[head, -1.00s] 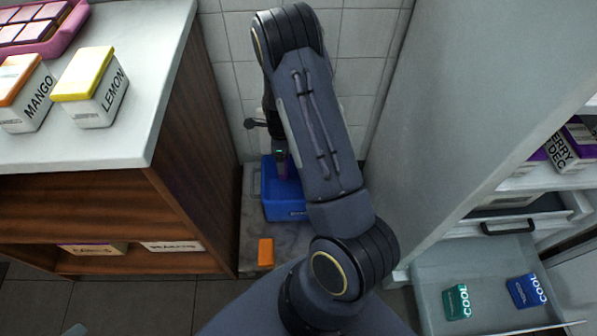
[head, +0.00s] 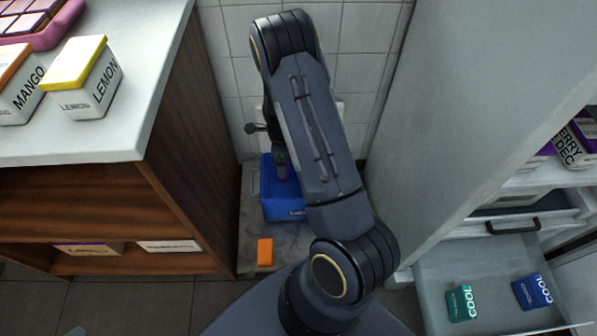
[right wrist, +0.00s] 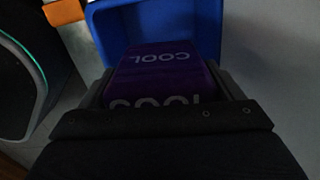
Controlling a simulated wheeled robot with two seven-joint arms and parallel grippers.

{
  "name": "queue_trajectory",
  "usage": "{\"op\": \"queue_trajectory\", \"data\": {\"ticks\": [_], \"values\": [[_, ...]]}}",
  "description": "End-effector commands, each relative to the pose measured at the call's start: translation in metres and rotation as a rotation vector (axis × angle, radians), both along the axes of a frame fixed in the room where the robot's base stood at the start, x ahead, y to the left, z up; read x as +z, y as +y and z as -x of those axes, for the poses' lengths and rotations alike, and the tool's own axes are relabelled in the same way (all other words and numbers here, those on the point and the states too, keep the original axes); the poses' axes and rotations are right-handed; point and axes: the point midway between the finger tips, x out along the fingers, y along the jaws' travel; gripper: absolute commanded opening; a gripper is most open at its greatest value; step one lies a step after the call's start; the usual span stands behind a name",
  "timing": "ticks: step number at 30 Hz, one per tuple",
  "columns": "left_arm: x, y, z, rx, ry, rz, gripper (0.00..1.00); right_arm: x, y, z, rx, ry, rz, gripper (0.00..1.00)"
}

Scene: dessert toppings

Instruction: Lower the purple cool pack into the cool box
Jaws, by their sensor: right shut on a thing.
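The purple cool pack (right wrist: 158,72), printed COOL, is held between the fingers of my right gripper (right wrist: 165,95) in the right wrist view. The blue cool box (right wrist: 112,38) is open beneath it and shows on several sides of the pack. In the head view, the cool box (head: 270,205) stands at the foot of the tiled wall, partly hidden by my arm. My right gripper (head: 281,172) points down over its opening. Whether the pack is below the rim is unclear. My left gripper is not in view.
An orange block (head: 265,252) lies in front of the box. A wooden counter (head: 185,190) stands left and a pale cabinet (head: 440,130) right, leaving a narrow gap. An open drawer (head: 490,265) holds green (head: 461,303) and blue (head: 532,292) cool packs.

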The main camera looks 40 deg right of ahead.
Motion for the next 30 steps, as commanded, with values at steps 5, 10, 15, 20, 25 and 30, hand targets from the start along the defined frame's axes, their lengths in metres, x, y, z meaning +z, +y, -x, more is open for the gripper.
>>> {"op": "queue_trajectory", "data": {"ticks": [5, 10, 15, 20, 25, 30], "values": [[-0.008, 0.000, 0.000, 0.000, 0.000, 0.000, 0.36, -0.011, 0.000, 0.000, -0.001, -0.001, 0.001, 0.52], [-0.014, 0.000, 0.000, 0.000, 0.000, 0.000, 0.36, -0.019, 0.000, 0.000, -0.001, -0.001, 0.001, 0.52], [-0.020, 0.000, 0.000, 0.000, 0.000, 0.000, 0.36, -0.028, 0.000, 0.000, 0.000, 0.000, 0.000, 0.52], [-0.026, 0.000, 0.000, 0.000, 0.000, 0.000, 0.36, -0.035, 0.000, 0.000, 0.000, 0.000, 0.000, 0.52], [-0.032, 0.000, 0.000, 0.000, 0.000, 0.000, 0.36, -0.044, 0.000, 0.000, 0.000, 0.000, 0.000, 0.52], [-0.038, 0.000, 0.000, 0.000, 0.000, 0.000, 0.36, -0.052, 0.000, 0.000, 0.000, 0.000, 0.000, 0.52]]}}
